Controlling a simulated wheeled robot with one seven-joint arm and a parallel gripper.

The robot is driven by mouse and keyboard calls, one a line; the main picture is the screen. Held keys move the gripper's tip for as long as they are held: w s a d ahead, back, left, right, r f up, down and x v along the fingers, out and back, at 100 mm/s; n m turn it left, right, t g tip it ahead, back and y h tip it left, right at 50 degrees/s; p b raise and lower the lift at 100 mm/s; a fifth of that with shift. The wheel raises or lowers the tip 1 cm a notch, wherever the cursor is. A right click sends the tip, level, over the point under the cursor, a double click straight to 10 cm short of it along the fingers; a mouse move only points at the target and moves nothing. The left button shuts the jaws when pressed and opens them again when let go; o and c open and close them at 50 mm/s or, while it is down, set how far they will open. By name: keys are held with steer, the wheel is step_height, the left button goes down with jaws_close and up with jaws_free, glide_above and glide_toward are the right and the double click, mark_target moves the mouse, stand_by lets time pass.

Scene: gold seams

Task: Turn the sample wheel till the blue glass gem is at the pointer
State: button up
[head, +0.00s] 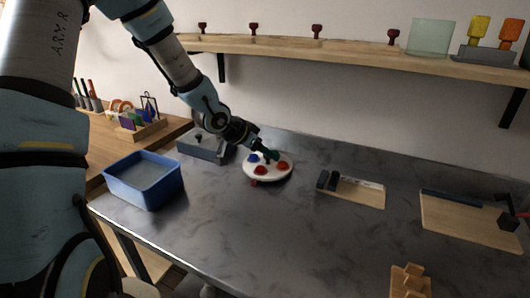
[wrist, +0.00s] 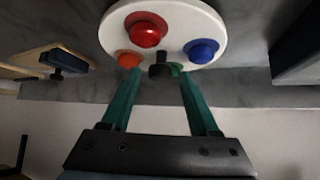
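The sample wheel (head: 267,178) is a round white disc on the grey bench. The blue glass gem (head: 253,158) sits on its left side in the head view; in the wrist view the blue gem (wrist: 201,50) is at the right. A red gem (wrist: 147,30) and an orange gem (wrist: 130,59) also sit on the disc. A black knob (wrist: 160,70) stands between my gripper's green fingertips (wrist: 157,76), which are apart. In the head view my gripper (head: 270,155) is over the wheel's far side. A small red piece (head: 253,183) at the wheel's front edge may be the pointer.
A blue bin (head: 145,198) and a grey box (head: 203,150) stand left of the wheel. A wooden tray with dark pieces (head: 352,192) lies to the right, and a wooden board (head: 465,220) farther right. A shelf (head: 350,56) runs above. The bench front is mostly clear.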

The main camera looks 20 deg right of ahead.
jaws_close()
stand_by(1.2)
